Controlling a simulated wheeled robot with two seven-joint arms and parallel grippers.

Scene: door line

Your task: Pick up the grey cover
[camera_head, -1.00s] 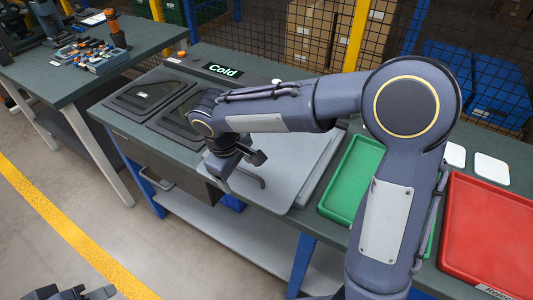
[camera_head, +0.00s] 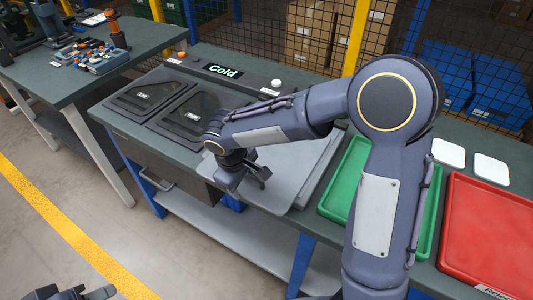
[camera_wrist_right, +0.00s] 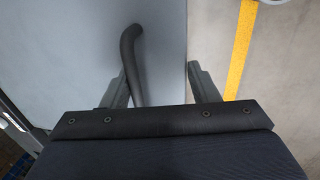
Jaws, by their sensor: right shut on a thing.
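The grey cover (camera_head: 288,178) is a flat light-grey plate on the dark green bench, right of two dark-framed panels. My right gripper (camera_head: 246,186) is over its front left part in the head view. In the right wrist view, the cover (camera_wrist_right: 70,55) fills the left side. Its dark bar handle (camera_wrist_right: 131,58) runs down between the two fingers of my right gripper (camera_wrist_right: 159,72), close to the left finger. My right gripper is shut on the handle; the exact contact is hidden. My left gripper (camera_head: 78,293) shows only partly at the bottom left edge.
A green tray (camera_head: 341,190) and a red tray (camera_head: 492,235) lie right of the cover. A drawer (camera_head: 150,165) is under the bench. A mesh fence stands behind.

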